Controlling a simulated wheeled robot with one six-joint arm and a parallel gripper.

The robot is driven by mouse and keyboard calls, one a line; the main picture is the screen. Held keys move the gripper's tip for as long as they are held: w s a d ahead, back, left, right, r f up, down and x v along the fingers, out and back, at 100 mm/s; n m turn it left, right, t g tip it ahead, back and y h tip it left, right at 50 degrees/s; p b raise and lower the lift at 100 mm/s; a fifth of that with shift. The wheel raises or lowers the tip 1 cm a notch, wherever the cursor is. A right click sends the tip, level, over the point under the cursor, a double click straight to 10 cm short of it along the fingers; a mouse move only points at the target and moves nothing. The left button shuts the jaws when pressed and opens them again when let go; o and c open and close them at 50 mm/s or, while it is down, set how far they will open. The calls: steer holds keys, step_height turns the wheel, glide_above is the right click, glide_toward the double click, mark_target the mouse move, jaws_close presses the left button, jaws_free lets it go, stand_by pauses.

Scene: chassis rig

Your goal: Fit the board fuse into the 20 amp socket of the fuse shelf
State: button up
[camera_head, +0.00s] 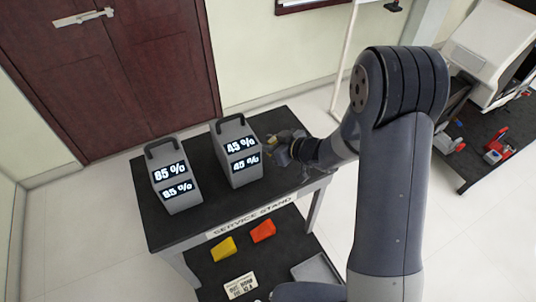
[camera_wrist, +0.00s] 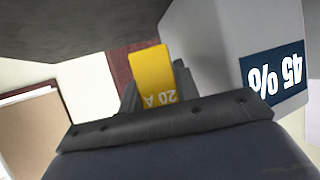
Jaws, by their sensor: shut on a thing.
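The board fuse is a yellow block marked "20 A" (camera_wrist: 152,75), held between the fingers of my gripper in the wrist view. My gripper (camera_head: 283,150) is shut on it, just right of the "45 %" case above the dark stand top. In the head view the fuse is too small and too covered to make out clearly. The fuse shelf and its 20 amp socket cannot be made out for certain in either view.
The "45 %" case (camera_head: 236,152) is close beside my gripper; it also shows in the wrist view (camera_wrist: 226,40). The "85 %" case (camera_head: 175,178) stands further left. Below the service stand top (camera_head: 210,212) lie a yellow block (camera_head: 223,249), an orange block (camera_head: 263,231) and a printed card (camera_head: 240,286).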

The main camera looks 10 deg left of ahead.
mark_target(269, 161)
steer(key=shift+f, duration=2.6)
steer(key=shift+f, duration=0.2)
steer(key=o, duration=0.7)
steer(key=shift+r, duration=0.1)
steer(key=shift+c, duration=0.2)
steer(key=shift+r, duration=0.1)
